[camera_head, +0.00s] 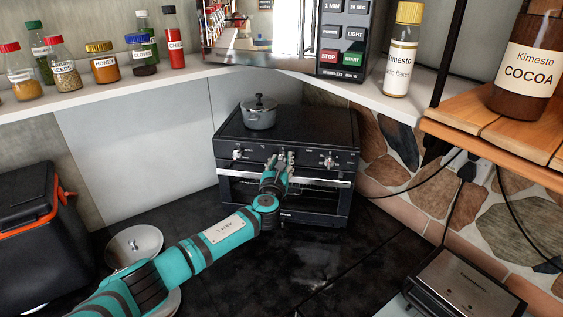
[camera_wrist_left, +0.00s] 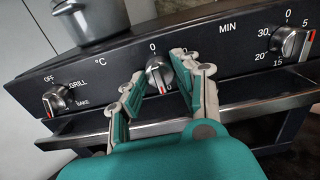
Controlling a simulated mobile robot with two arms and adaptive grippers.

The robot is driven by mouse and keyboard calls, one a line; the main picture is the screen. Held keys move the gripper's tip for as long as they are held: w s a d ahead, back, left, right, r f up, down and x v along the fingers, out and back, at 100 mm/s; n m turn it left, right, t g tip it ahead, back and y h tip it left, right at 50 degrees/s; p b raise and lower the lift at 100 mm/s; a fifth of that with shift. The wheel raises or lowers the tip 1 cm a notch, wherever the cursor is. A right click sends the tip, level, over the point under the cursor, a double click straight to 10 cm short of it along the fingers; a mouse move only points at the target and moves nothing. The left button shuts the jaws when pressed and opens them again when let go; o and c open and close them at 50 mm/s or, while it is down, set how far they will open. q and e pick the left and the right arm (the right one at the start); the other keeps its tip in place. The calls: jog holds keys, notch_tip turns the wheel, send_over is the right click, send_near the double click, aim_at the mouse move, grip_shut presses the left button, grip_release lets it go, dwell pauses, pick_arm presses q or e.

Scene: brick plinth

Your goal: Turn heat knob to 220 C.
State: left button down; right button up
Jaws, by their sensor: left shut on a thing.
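The heat knob (camera_wrist_left: 157,72) is the silver middle knob under the °C mark on the small black oven (camera_head: 285,132). Its red mark shows at its lower edge, and a 0 is printed above it. My left gripper (camera_head: 279,160) is at the oven's front panel. In the left wrist view my left gripper (camera_wrist_left: 152,78) has one finger on each side of the heat knob, shut on it. In the head view the gripper covers most of this knob. My right gripper is in neither view.
A GRILL/BAKE knob (camera_wrist_left: 56,99) and a MIN timer knob (camera_wrist_left: 292,40) flank the heat knob. The oven door handle (camera_wrist_left: 85,137) runs just below. A lidded pot (camera_head: 259,115) stands on the oven.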

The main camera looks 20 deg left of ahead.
pick_arm(q)
jog(key=m, duration=0.6)
jog(key=shift+s+f, duration=0.1)
jog(key=shift+f, duration=0.15)
jog(key=m, duration=0.6)
jog(key=shift+a, duration=0.1)
dwell(0.4)
jog(key=c, duration=1.2)
grip_release()
jog(key=shift+o, duration=1.1)
jog(key=shift+s+r, duration=0.1)
jog(key=shift+s, duration=0.05)
